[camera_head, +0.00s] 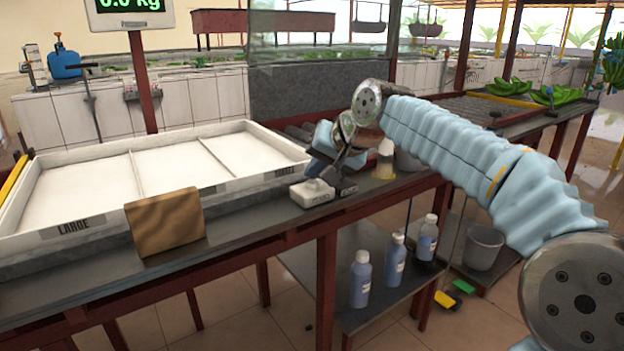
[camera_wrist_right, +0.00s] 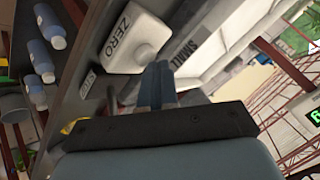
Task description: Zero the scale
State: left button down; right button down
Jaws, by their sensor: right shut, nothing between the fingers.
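The white block marked ZERO (camera_wrist_right: 137,38) shows in the right wrist view, just beyond my fingertips. In the head view the white block (camera_head: 312,193) sits on the dark counter by the tray's right front corner. My right gripper (camera_head: 333,178) is shut and empty, tilted down beside the block; I cannot tell whether it touches. Its fingers (camera_wrist_right: 157,82) are together in the wrist view. The scale display (camera_head: 130,8) reads 0.0 kg in green at the top left, partly cut off. My left gripper is not in view.
A white divided tray (camera_head: 70,221) marked LARGE fills the left of the counter. A brown block (camera_head: 165,222) stands at its front. Blue bottles (camera_head: 361,280) stand on the lower shelf, with a grey bucket (camera_head: 484,247) to the right. Green bananas (camera_head: 510,86) lie on the far table.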

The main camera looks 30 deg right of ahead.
aim_at(316, 183)
jog(key=shift+r+p, duration=0.4)
jog(key=shift+r, duration=0.25)
notch_tip(316, 183, up, 3)
jog(key=shift+r+p, duration=0.1)
jog(key=shift+p, duration=1.15)
jog(key=shift+r+b, duration=0.15)
jog(key=shift+b, duration=0.15)
jog(key=shift+r, duration=0.75)
